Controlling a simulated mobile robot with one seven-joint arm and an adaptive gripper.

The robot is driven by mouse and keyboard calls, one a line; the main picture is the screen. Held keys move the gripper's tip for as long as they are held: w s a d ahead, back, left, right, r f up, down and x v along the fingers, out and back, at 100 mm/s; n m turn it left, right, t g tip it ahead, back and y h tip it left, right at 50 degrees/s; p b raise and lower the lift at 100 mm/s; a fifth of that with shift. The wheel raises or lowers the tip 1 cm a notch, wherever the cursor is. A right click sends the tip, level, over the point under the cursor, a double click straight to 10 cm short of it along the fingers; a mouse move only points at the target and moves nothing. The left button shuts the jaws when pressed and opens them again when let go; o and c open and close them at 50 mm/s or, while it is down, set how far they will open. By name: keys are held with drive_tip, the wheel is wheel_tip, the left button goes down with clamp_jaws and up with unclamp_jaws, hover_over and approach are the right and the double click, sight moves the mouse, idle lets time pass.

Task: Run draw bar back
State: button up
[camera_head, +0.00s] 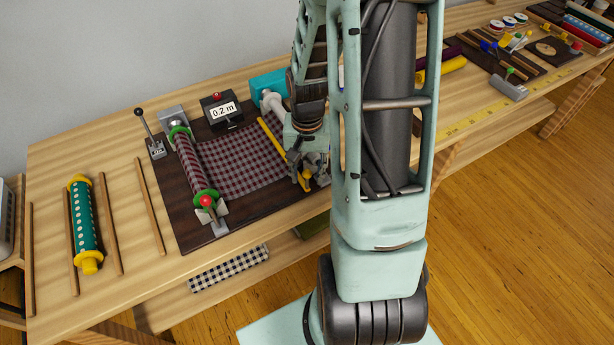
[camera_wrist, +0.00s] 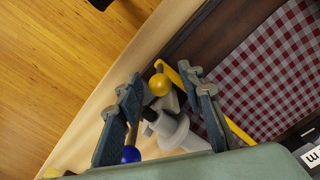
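The draw bar is a thin yellow bar (camera_head: 272,139) lying across the right end of the red-checked cloth (camera_head: 236,160) on the dark board. In the wrist view, a round yellow knob (camera_wrist: 159,85) sits at the bar's near end. My gripper (camera_head: 308,168) is at that near end, partly hidden behind my arm. In the wrist view my gripper (camera_wrist: 160,79) is open, its two fingers on either side of the knob, with gaps showing. The cloth runs from the roll (camera_head: 193,165) at left. A counter (camera_head: 222,109) behind reads 0.2 m.
A black-knobbed lever (camera_head: 146,128) stands at the board's back left. A teal block (camera_head: 268,84) with a pale roller is at the back. A teal roll with yellow ends (camera_head: 85,225) lies at far left. In the wrist view, a blue ball (camera_wrist: 131,155) is beside one finger.

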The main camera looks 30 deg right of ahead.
drive_tip(key=shift+f, duration=0.85)
clamp_jaws()
